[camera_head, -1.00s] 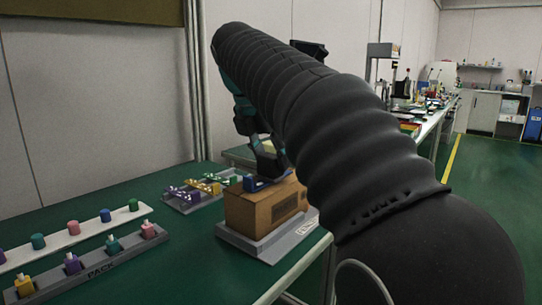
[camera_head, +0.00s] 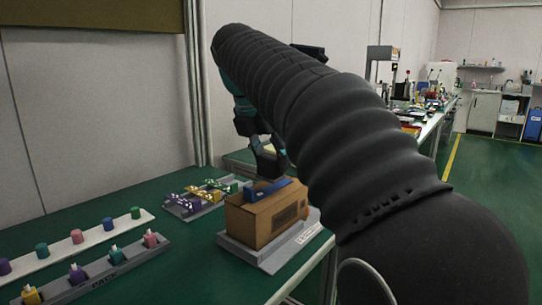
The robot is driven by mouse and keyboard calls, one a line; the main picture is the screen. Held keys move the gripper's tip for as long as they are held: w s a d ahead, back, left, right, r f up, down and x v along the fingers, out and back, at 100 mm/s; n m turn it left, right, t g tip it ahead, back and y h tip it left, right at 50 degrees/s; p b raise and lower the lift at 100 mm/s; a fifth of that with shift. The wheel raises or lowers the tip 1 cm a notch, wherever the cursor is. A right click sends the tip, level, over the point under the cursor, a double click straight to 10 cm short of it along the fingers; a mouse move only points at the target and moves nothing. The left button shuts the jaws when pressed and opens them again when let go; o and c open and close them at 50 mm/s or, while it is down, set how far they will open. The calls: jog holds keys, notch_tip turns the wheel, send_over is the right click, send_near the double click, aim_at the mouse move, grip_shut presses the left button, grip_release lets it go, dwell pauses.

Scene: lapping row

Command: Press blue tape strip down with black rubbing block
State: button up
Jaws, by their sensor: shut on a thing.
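A brown cardboard box (camera_head: 265,217) sits on a grey base plate (camera_head: 255,252) at the right front of the green table. A blue strip (camera_head: 268,189) shows along the top of the box. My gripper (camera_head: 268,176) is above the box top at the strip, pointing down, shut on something. The black rubbing block cannot be made out; my gripper and arm hide much of that spot. Whether the held thing touches the strip cannot be told.
A grey tray (camera_head: 185,211) with purple, yellow and green pieces lies behind the box on the left. A white rack (camera_head: 75,252) and a grey rack (camera_head: 100,268) marked PACK hold coloured bottles at the front left. Green table top is clear between the racks and the box.

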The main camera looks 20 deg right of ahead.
jog(key=shift+r+p, duration=1.35)
jog(key=shift+r, duration=1.1)
